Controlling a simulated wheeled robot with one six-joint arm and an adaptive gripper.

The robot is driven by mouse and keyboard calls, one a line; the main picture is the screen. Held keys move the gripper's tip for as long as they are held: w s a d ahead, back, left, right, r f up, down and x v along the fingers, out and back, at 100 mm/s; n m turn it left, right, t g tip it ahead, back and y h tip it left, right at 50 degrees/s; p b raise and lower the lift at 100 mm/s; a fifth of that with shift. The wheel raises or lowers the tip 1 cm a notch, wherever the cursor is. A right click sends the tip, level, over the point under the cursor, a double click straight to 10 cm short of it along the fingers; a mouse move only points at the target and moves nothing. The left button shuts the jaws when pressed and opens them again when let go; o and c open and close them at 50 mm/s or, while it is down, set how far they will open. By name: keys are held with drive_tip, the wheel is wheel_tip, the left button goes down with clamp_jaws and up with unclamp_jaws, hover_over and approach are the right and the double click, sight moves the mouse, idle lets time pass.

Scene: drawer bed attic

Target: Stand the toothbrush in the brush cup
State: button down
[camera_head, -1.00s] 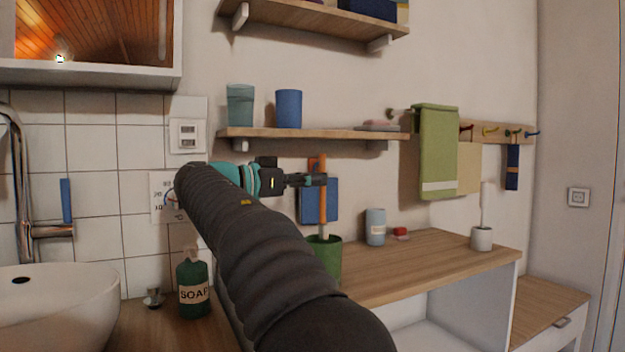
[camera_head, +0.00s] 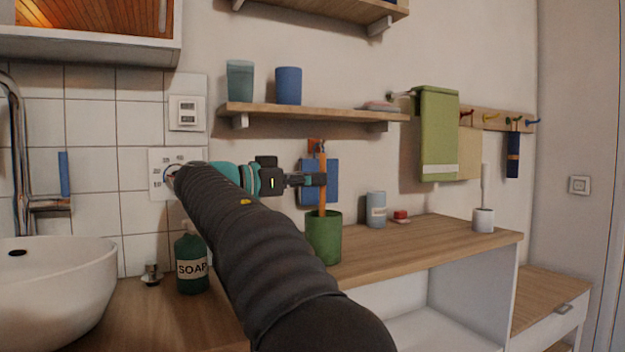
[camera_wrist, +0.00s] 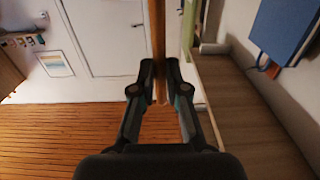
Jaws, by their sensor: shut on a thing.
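An orange-brown toothbrush (camera_head: 322,190) stands upright with its lower end inside the mouth of a green cup (camera_head: 323,242). The green cup stands on the wooden counter. My gripper (camera_head: 318,180) is shut on the toothbrush's upper part, above the cup's rim. In the wrist view the toothbrush handle (camera_wrist: 159,40) runs between the two closed fingers (camera_wrist: 160,85). Whether the toothbrush touches the cup's bottom is hidden by the cup wall.
A green soap bottle (camera_head: 191,262) and white basin (camera_head: 50,290) are at left. A blue-grey tumbler (camera_head: 376,210), red item (camera_head: 401,216) and white brush holder (camera_head: 483,218) stand right on the counter (camera_head: 420,245). A shelf (camera_head: 320,116) is above.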

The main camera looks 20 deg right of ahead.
drive_tip(key=c, duration=1.1)
unclamp_jaws()
drive_tip(key=a, duration=1.2)
drive_tip(key=shift+s, duration=0.25)
